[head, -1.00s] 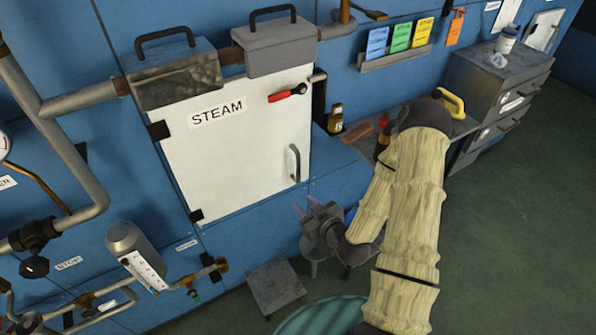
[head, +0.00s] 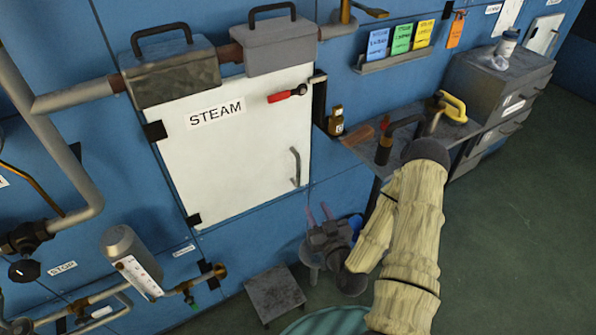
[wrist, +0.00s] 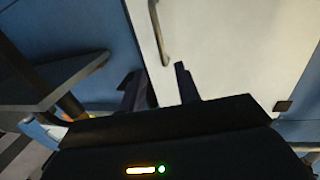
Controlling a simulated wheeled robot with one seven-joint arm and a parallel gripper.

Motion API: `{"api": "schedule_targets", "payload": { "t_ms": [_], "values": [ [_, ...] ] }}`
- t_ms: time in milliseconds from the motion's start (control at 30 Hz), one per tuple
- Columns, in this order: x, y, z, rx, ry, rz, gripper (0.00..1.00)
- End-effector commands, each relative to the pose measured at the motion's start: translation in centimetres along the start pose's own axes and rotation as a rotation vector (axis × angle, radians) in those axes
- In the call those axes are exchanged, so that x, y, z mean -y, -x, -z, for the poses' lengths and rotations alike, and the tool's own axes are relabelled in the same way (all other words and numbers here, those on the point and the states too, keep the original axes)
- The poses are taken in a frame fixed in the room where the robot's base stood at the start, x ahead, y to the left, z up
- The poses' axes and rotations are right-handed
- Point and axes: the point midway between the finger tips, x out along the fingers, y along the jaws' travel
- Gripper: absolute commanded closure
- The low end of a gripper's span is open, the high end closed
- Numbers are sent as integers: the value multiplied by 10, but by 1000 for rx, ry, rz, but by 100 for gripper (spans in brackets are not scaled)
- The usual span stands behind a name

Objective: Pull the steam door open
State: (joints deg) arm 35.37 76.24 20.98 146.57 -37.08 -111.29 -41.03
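The white steam door (head: 240,150), labelled STEAM, is shut in the blue wall panel, with its hinges on the left. Its upright bar handle (head: 296,167) is at the lower right of the door. The handle also shows at the top of the wrist view (wrist: 158,30). A red-handled latch (head: 287,95) is at the door's upper right edge. My gripper (head: 318,212) is below and right of the handle, apart from it. In the wrist view my gripper (wrist: 160,80) has its two fingers spread with nothing between them, and the handle lies beyond them.
A counter (head: 360,145) to the right holds a small brown bottle (head: 336,121). A low grey stool (head: 275,292) stands below the door. A grey cylinder with a gauge (head: 130,258) and pipes are at the lower left. Green floor is clear at the right.

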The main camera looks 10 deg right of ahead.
Motion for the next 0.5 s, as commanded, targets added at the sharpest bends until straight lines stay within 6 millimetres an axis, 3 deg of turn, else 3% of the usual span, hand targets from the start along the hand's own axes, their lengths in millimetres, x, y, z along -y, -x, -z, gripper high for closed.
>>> {"api": "schedule_targets", "payload": {
  "t_ms": [500],
  "values": [
    [1,-21,0,-6,6,2,67]
  ]
}}
